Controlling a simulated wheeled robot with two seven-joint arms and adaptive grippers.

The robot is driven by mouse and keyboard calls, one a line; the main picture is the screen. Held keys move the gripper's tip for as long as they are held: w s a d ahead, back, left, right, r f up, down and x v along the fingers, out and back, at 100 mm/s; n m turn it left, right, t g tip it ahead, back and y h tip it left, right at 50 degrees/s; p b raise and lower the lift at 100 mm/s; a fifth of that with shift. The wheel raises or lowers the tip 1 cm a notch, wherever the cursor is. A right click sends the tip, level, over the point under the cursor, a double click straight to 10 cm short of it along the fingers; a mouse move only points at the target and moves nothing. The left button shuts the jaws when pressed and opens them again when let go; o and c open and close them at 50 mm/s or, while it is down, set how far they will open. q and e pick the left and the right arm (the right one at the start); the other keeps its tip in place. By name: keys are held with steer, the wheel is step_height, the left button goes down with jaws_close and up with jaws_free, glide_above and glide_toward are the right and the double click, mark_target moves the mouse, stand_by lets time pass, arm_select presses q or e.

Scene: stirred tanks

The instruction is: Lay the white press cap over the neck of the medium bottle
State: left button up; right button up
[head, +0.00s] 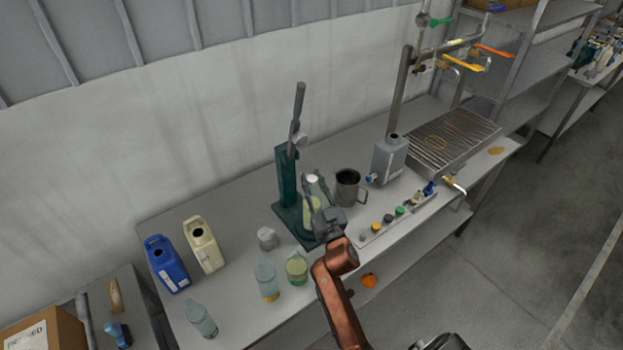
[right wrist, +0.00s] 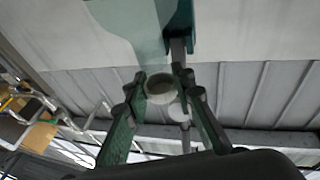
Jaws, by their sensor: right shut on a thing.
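My right gripper (head: 313,180) is over the green lever press (head: 287,178) in the head view. It is shut on the white press cap (head: 313,178), a small pale disc between its fingertips. In the right wrist view the cap (right wrist: 160,86) shows as a round, hollow piece between the two fingers. A clear bottle with pale yellow liquid (head: 311,212), which looks like the medium bottle, stands on the press base, partly hidden by the gripper. I cannot tell whether the cap touches its neck. My left gripper is not in view.
Several clear bottles, such as one with greenish liquid (head: 297,269), stand at the bench's front left. A blue jug (head: 166,264) and a cream jug (head: 203,246) are further left. A steel mug (head: 349,187) and a grey can (head: 389,160) stand close right of the press.

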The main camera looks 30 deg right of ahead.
mark_target(314, 193)
steer(key=shift+f+b, duration=0.3)
steer(key=shift+f, duration=0.35)
steer(key=shift+p, duration=0.5)
stand_by(1.2)
steer(key=shift+f+b, duration=0.9)
steer(key=shift+f, duration=0.35)
steer(key=o, duration=0.8)
steer(key=shift+r, duration=0.1)
steer(key=shift+c, duration=0.2)
step_height(314, 193, up, 10)
